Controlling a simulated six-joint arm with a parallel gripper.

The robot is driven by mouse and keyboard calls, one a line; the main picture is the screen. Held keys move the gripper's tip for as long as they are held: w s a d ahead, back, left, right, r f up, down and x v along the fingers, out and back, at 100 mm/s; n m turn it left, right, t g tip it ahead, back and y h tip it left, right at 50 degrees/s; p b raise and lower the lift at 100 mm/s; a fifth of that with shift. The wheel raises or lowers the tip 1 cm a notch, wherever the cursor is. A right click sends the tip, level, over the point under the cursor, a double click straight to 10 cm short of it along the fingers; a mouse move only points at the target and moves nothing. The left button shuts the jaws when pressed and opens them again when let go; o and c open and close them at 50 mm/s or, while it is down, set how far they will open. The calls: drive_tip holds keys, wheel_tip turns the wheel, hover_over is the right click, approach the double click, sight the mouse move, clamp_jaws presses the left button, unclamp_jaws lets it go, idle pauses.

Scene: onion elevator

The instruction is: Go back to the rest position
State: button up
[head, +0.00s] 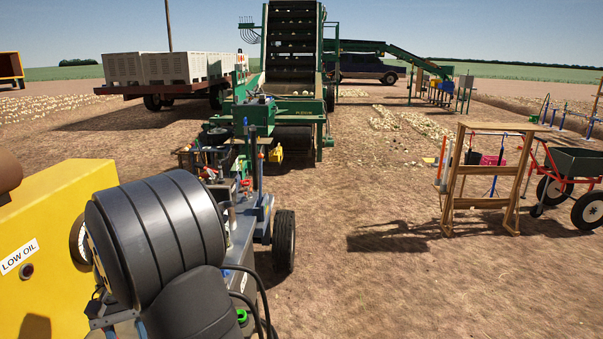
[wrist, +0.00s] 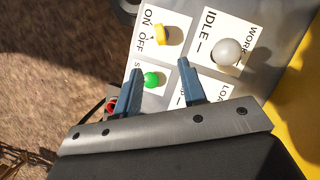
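My gripper (wrist: 159,67) shows in the wrist view with its two blue-grey fingers apart and nothing between them that I can see held. It is over a white-labelled control panel (wrist: 182,62). A green button (wrist: 151,79) shows between the fingers; I cannot tell whether anything touches it. A yellow knob (wrist: 162,35) by the ON and OFF labels and a pale round knob (wrist: 227,51) by the IDLE and WORK labels lie beyond the fingertips. In the head view my dark arm fills the lower left, and the gripper is hidden.
A yellow box labelled LOW OIL (head: 60,235) stands close at the left of my arm. A green elevator machine (head: 292,70) stands ahead, with a trailer of crates (head: 170,70) at left. A wooden stand (head: 484,180) and a wheelbarrow (head: 575,165) are at right. Bare ground lies between.

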drive_tip(key=x, duration=1.4)
drive_tip(key=shift+f, duration=0.4)
drive_tip(key=m+y, duration=0.1)
drive_tip(key=m, duration=0.2)
drive_tip(key=m+y, duration=0.1)
drive_tip(key=m, duration=0.2)
drive_tip(key=shift+d+r+m+g+y, duration=0.1)
drive_tip(key=shift+d+m+g+y, duration=0.05)
drive_tip(key=shift+m+g+y, duration=0.2)
drive_tip(key=m+y, duration=0.1)
drive_tip(key=m, duration=0.1)
drive_tip(key=m+t+y, duration=0.1)
drive_tip(key=m, duration=0.2)
drive_tip(key=shift+m, duration=0.35)
drive_tip(key=shift+v, duration=1.05)
